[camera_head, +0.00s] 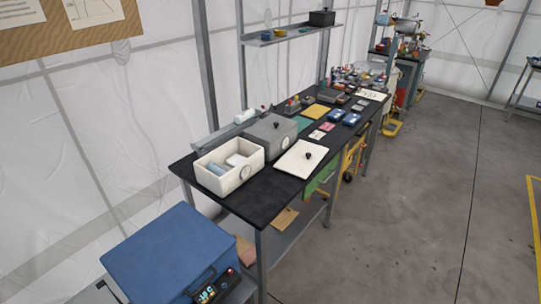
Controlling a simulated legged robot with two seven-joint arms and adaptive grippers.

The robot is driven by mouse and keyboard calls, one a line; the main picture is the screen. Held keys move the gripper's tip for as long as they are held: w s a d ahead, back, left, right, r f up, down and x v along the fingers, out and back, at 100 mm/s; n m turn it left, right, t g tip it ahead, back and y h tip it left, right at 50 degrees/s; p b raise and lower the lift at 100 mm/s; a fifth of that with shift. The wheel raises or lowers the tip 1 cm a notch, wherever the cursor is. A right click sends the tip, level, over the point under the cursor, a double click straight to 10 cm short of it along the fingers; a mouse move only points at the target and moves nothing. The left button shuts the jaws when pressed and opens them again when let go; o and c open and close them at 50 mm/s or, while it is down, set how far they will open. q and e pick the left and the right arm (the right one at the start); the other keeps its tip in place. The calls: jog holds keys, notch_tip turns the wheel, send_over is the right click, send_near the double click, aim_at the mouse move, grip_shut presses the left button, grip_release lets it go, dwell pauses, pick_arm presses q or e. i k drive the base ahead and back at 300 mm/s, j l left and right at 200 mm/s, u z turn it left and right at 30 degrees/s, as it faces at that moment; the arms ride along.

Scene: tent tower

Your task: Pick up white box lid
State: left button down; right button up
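The white box lid (296,162) lies flat on the black workbench (249,203). A grey box (283,134) with a black knob sits behind the lid and the white box. Neither of my grippers shows in this view.
A blue case (166,252) stands in front of the bench's near end. Small items, including a yellow sheet (315,111) and blue objects (351,118), lie farther along the bench. A shelf (290,35) hangs above. Open grey floor (410,200) lies to the right.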

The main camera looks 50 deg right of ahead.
aim_at(300, 161)
jog(key=z, duration=2)
